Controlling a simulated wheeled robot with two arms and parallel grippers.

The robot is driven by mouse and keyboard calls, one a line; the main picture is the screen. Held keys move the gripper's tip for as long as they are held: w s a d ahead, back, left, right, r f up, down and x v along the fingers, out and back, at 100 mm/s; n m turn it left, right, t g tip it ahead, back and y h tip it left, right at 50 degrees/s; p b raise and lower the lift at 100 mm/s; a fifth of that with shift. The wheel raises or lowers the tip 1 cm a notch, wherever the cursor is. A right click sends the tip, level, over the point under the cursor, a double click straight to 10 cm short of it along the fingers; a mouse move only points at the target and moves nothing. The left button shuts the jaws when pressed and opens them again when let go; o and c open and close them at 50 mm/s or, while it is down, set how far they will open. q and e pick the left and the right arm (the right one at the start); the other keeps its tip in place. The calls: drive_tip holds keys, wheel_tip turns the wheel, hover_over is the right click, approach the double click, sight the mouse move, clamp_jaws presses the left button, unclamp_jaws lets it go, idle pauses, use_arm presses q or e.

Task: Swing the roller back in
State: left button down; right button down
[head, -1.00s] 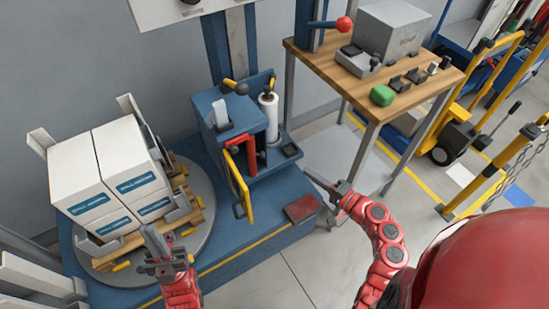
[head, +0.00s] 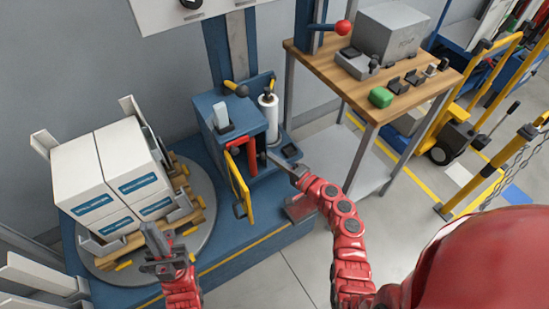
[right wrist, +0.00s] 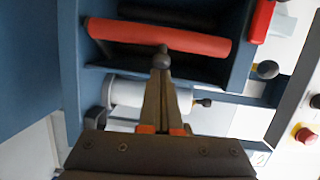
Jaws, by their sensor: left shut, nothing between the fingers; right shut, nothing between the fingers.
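The red roller (head: 249,158) stands upright in the blue carriage (head: 213,137) of the wrapping machine. In the right wrist view the red roller (right wrist: 160,37) lies across the top, in front of a dark recess. My right gripper (head: 269,155) is shut, just right of the roller. In its wrist view, the right fingertips (right wrist: 162,62) are at a small dark ball, just below the roller; contact cannot be told. The white film roll (head: 268,118) is behind, partly hidden by the fingers in the wrist view (right wrist: 135,93). My left gripper (head: 152,235) is shut and empty, near the pallet.
A yellow door (head: 239,186) hangs open at the carriage front. A wooden workbench (head: 420,95) stands to the right. The floor (head: 305,265) in front is clear.

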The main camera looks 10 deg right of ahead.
sight(255, 157)
idle(0.3)
drive_tip(key=a+m+t+h, duration=0.1)
drive_tip(key=a+h, duration=0.1)
drive_tip(key=s+a+m+t+h+b, duration=0.1)
drive_tip(key=a+m+h, duration=0.1)
drive_tip(key=shift+a, duration=0.35)
drive_tip(key=shift+s, duration=0.1)
